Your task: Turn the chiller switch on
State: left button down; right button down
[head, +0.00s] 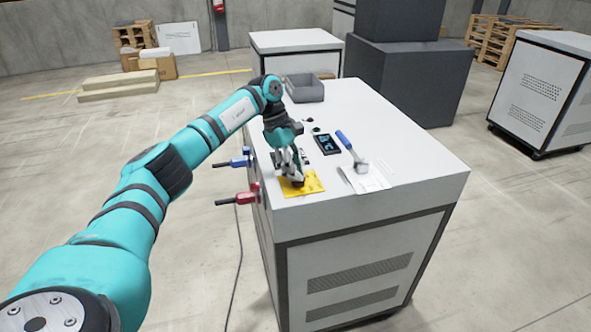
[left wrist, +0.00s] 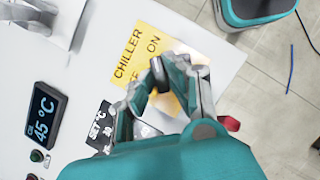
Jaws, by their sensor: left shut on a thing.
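The chiller (head: 420,165) is a white cabinet with a grey-edged top. Near its left front edge lies a yellow label (head: 313,186); in the left wrist view the label (left wrist: 140,42) reads "CHILLER" and "ON", with more lettering partly covered. The switch sits on this label and is mostly hidden by my fingers. My left gripper (head: 291,177) reaches down onto the label from above. In the left wrist view its fingertips (left wrist: 166,72) are shut on the dark switch handle. The handle's exact angle is hard to tell. My right gripper is not in view.
A display (left wrist: 42,115) reads 45 °C, beside a black "SET °C" plate (left wrist: 101,127). Blue (head: 236,162) and red (head: 237,199) fittings jut from the cabinet's left side. A grey bin (head: 305,88) stands at the back.

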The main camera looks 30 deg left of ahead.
pick_arm(q)
jog(key=c, duration=1.3)
grip_release()
jog(key=v, duration=1.2)
jog(key=shift+w, duration=0.1)
